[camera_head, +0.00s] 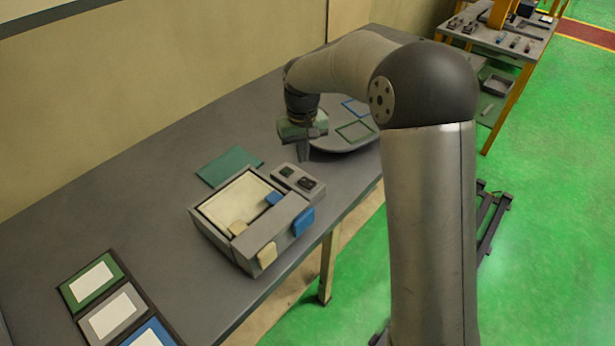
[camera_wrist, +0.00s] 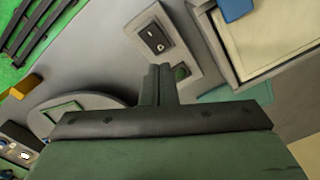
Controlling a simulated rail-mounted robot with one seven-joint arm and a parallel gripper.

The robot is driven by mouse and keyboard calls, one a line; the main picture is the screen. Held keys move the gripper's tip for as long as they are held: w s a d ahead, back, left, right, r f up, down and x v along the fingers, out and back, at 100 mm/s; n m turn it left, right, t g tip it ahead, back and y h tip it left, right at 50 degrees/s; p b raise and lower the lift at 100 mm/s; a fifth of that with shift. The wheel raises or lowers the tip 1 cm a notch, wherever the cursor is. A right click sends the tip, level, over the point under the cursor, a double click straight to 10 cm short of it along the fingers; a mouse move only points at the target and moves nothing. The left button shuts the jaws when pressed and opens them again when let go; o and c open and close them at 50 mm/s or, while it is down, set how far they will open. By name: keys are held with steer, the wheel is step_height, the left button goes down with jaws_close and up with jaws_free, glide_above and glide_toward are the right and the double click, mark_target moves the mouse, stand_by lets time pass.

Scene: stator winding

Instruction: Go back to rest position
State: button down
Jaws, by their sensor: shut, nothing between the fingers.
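My gripper (camera_head: 304,153) hangs over the grey table (camera_head: 130,185), near the small button box (camera_head: 298,182) and the round grey plate (camera_head: 332,146). In the wrist view my gripper (camera_wrist: 158,72) has its two fingers together with nothing between them. The fingers partly cover the button box (camera_wrist: 150,40) in that view. I cannot tell the exact height of the fingertips above the table.
A grey box (camera_head: 225,245) with a cream panel, blue and cream blocks stands in front of my gripper. A green sheet (camera_head: 229,166) lies behind it. Green, grey and blue framed cards (camera_head: 112,310) lie at lower left. A second workbench (camera_head: 500,40) stands at upper right.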

steer(key=s+d+r+m, duration=0.1)
steer(key=s+d+r, duration=0.5)
steer(key=s+d, duration=0.45)
steer(key=s+d+f+m, duration=0.1)
steer(key=s+d, duration=0.1)
steer(key=s, duration=0.8)
steer(key=s+d+f+m, duration=0.1)
steer(key=s+d, duration=0.2)
steer(key=s, duration=0.7)
steer(key=shift+s+d+f+m+t, duration=0.2)
steer(key=shift+s+d+m+t, duration=0.05)
steer(key=shift+d+m+t, duration=0.15)
